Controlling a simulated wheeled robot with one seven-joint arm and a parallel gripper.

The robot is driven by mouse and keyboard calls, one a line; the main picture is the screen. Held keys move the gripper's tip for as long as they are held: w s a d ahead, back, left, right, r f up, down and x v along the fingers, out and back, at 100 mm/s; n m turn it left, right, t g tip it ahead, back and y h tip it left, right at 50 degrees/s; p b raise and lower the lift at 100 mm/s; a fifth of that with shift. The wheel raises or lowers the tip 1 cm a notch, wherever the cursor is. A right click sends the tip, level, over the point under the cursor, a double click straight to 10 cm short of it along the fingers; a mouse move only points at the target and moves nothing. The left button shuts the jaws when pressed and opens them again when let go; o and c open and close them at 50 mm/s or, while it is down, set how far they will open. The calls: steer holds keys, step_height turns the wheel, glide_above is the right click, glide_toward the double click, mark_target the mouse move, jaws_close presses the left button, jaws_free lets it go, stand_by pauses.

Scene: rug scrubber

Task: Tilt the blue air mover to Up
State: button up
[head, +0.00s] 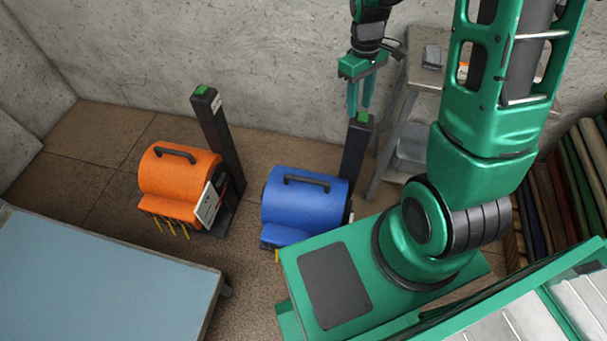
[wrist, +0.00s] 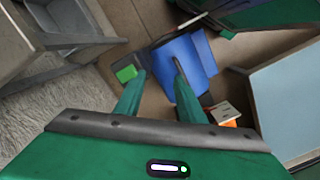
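The blue air mover (head: 312,207) stands on the floor near the middle of the head view, with a dark handle (head: 306,180) on top. A dark upright post with a green cap (head: 362,117) rises behind it to the right. My gripper (head: 360,108) points down above and close to this post, with its two fingers apart and nothing seen between them. In the wrist view the blue air mover (wrist: 186,62) lies beyond the fingers (wrist: 160,88), and the green cap (wrist: 126,73) shows beside the left finger. The mover's lower right is partly hidden by my body in the head view.
An orange air mover (head: 172,180) with its own green-capped post (head: 218,130) stands to the left. A blue-topped table (head: 90,285) fills the lower left. A grey stand (head: 392,130) is right of the post, and rolled rugs (head: 565,185) lean at far right. The wall is close behind.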

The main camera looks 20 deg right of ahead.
steer(key=w+a+f+n, duration=0.2)
steer(key=w+a+f, duration=0.15)
steer(key=f, duration=0.35)
steer(key=w+a+f+n, duration=0.2)
steer(key=a+f, duration=0.2)
steer(key=f, duration=0.2)
steer(key=n+y, duration=0.2)
steer(key=n, duration=0.1)
glide_toward(303, 178)
steer(key=shift+g, duration=0.3)
steer(key=x, duration=0.8)
steer(key=shift+w+f, duration=0.3)
steer(key=shift+c, duration=0.4)
